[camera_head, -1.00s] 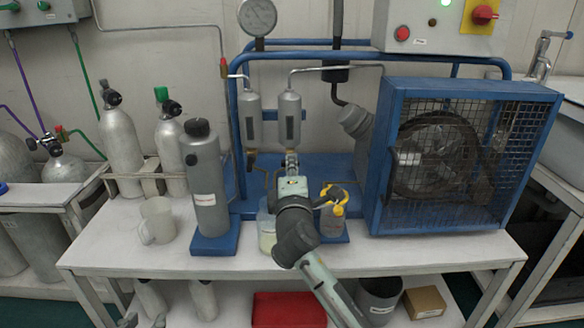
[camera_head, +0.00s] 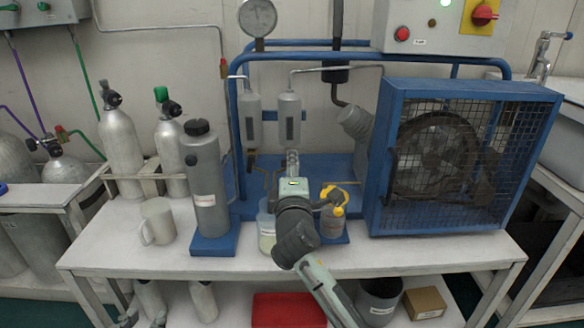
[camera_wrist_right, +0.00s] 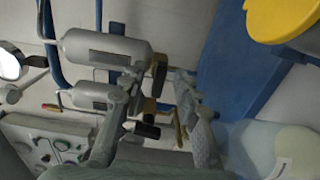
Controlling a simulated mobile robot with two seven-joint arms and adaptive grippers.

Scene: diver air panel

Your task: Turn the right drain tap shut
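Two grey separator cylinders hang on the blue frame. The right one (camera_head: 289,118) is above my right gripper (camera_head: 292,161), whose arm enters from the lower right. In the right wrist view the picture is turned sideways; the right separator (camera_wrist_right: 105,47) is the upper cylinder, with a brass drain tap (camera_wrist_right: 158,72) at its end. My right gripper's fingers (camera_wrist_right: 160,95) are apart there, close to this tap; contact cannot be told. A black-handled tap (camera_wrist_right: 148,131) shows beneath the left separator (camera_wrist_right: 88,97). In the head view the gripper hides the right tap. My left gripper is not in view.
A clear cup (camera_head: 266,228) and a yellow-topped jar (camera_head: 333,220) flank my right wrist closely. A grey canister (camera_head: 205,178) and a white mug (camera_head: 157,221) stand left. The caged blue fan unit (camera_head: 377,150) blocks the right side.

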